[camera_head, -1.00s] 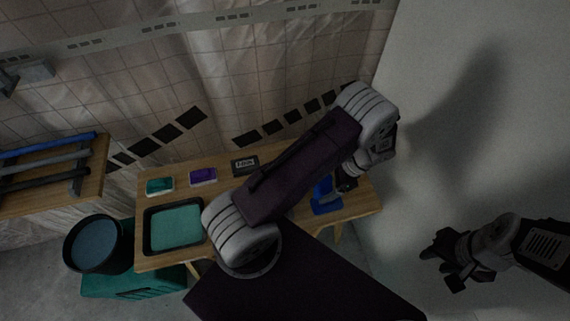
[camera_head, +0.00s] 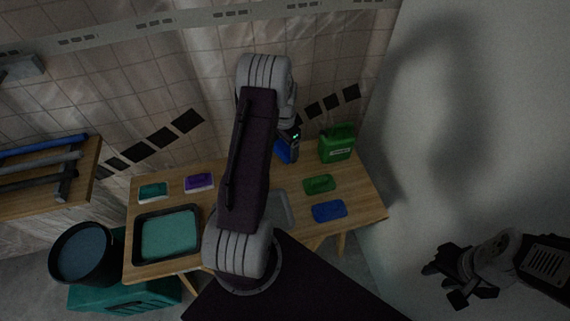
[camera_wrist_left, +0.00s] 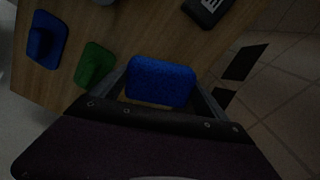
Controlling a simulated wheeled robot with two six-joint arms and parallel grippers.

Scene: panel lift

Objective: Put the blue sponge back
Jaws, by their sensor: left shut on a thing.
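My left gripper (camera_head: 290,137) is shut on the blue sponge (camera_head: 286,152) and holds it over the back of the wooden table. In the left wrist view the sponge (camera_wrist_left: 162,80) sits between the two fingers. A flat blue piece (camera_head: 329,211) with a raised part lies at the table's front right; it also shows in the left wrist view (camera_wrist_left: 43,50). A flat green piece (camera_head: 319,184) lies behind it. My right gripper (camera_head: 447,283) is open and empty, right of the table. My left arm hides the table's middle.
A green jug (camera_head: 337,144) stands at the back right. Teal (camera_head: 153,191) and purple (camera_head: 199,182) sponges lie at the left. A black tray (camera_head: 138,238) with teal contents is at front left, beside a dark bucket (camera_head: 54,264). A grey tray (camera_head: 285,209) is partly hidden.

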